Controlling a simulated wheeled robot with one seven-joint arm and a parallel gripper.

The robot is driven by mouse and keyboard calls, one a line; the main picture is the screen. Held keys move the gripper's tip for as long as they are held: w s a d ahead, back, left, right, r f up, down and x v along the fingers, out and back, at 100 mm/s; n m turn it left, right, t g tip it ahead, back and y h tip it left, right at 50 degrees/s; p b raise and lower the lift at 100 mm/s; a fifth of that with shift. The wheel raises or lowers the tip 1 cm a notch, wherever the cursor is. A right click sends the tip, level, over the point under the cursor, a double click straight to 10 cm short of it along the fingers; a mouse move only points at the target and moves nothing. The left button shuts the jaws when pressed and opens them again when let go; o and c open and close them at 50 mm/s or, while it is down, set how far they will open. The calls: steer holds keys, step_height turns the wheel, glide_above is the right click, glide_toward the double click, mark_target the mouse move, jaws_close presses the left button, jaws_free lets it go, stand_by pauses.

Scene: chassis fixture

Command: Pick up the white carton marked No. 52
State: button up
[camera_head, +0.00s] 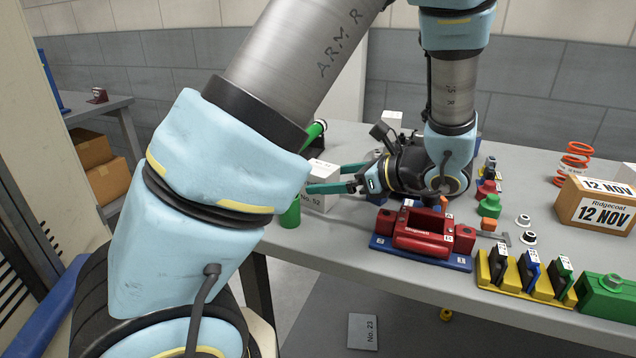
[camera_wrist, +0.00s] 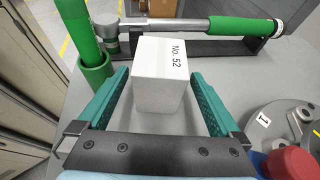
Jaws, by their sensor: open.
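The white carton marked No. 52 (camera_head: 318,184) stands on the grey table near its left edge, partly behind my arm in the head view. In the wrist view the carton (camera_wrist: 160,84) stands between the far parts of my two green fingers, its label on the top. My gripper (camera_head: 338,178) is open, with a finger on each side of the carton. In the wrist view my gripper (camera_wrist: 158,92) shows a gap between the carton and each finger; whether either finger touches it is unclear.
A green cylinder in a green cup (camera_wrist: 92,62) stands close left of the carton. A green-handled tool (camera_wrist: 240,28) lies on a dark rack behind it. A grey flange (camera_wrist: 285,125) and a red part (camera_wrist: 292,162) are at right. A red fixture (camera_head: 424,232) stands in front of my gripper.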

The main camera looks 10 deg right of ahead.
mark_target(308, 182)
steer(key=p+x, duration=0.1)
steer(key=x, duration=0.5)
steer(key=shift+a+f, duration=0.15)
steer(key=shift+f, duration=0.15)
jaws_close()
stand_by(0.6)
